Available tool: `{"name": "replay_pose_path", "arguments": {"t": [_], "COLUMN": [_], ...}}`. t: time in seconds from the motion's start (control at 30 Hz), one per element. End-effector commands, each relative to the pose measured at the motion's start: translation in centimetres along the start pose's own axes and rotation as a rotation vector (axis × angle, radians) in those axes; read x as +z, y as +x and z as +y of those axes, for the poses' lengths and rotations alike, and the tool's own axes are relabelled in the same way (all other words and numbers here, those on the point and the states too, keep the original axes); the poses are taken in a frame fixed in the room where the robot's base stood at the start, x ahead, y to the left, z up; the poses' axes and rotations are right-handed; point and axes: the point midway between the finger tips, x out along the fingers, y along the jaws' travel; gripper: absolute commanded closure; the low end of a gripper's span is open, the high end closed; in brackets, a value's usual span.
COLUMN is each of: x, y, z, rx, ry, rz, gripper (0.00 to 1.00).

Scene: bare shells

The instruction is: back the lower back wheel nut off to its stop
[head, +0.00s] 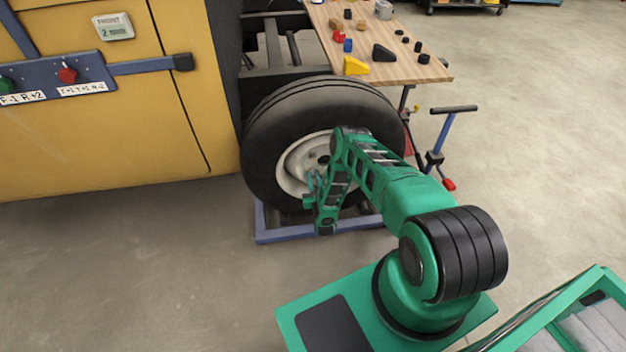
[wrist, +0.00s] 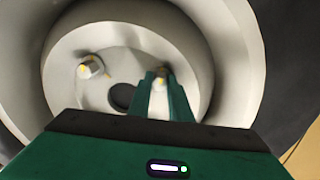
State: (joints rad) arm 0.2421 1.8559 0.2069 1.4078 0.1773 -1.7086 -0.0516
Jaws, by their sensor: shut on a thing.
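The wheel (head: 265,140) has a black tyre and a pale grey rim, with a dark hub hole. My gripper (head: 312,184) is at the lower part of the rim, and my arm hides much of the wheel's right side. In the wrist view my gripper (wrist: 168,84) has its green fingers shut on a wheel nut (wrist: 161,76) with a yellow mark, beside the dark hole (wrist: 122,96). Its far end shows between the fingertips. Another nut (wrist: 91,66) with yellow marks stands free to the left. I cannot tell from the wrist view alone which nut is lower back.
The wheel stands over a blue floor frame (head: 290,236). A wooden table (head: 405,68) with small blocks is behind it. A blue stand (head: 440,145) is at right. A yellow cabinet (head: 90,145) fills the left. The floor at lower left is clear.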

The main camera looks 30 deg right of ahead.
Motion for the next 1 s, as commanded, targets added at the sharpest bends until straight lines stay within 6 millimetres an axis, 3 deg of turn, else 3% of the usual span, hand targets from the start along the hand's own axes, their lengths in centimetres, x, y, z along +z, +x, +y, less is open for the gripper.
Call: {"name": "replay_pose_path", "arguments": {"t": [0.57,0.6,0.67,1.0], "x": [0.31,0.31,0.27,0.10], "y": [-0.35,-0.35,-0.31,-0.26], "z": [-0.25,-0.25,-0.24,-0.07], "rx": [-0.003,-0.003,-0.003,-0.001], "ry": [-0.037,-0.037,-0.037,-0.037], "rz": [-0.008,-0.008,-0.007,-0.003], "gripper": [1.00,0.79,0.65,0.63]}}
